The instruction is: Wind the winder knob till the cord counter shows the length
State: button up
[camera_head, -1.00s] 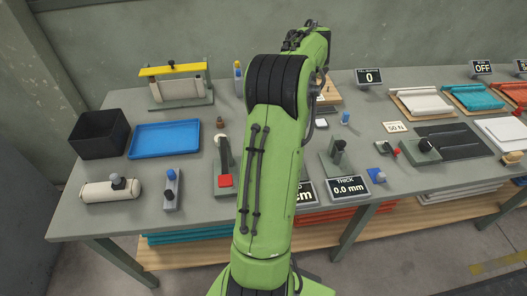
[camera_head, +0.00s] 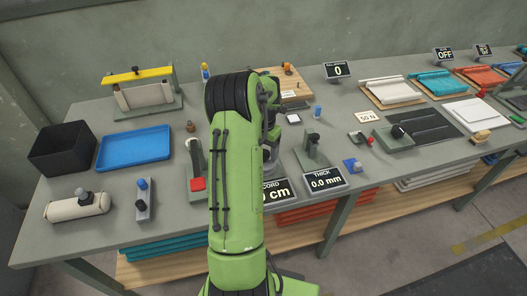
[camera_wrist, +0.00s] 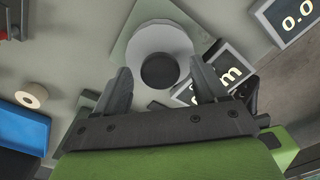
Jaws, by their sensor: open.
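In the wrist view the winder shows as a pale round disc on a greenish base plate (camera_wrist: 126,42), with a dark round winder knob (camera_wrist: 159,71) at its middle. My gripper (camera_wrist: 160,66) is open, one finger on each side of the knob. Gaps show between knob and fingers; I cannot tell the height between them. The cord counter (camera_head: 275,190) stands at the bench's front edge, partly hidden by my arm, and shows "0 cm". It also lies right of the knob in the wrist view (camera_wrist: 235,62), partly covered by a finger.
The thickness display (camera_head: 325,180) reads 0.0 mm, right of the cord counter. A blue tray (camera_head: 134,150) and black bin (camera_head: 62,150) stand left. A red-tipped lever tool (camera_head: 196,170) is close left of my arm.

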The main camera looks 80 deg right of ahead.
jog(key=shift+f, duration=0.1)
jog(key=shift+c, duration=0.2)
jog(key=c, duration=1)
jog(key=shift+m, duration=0.3)
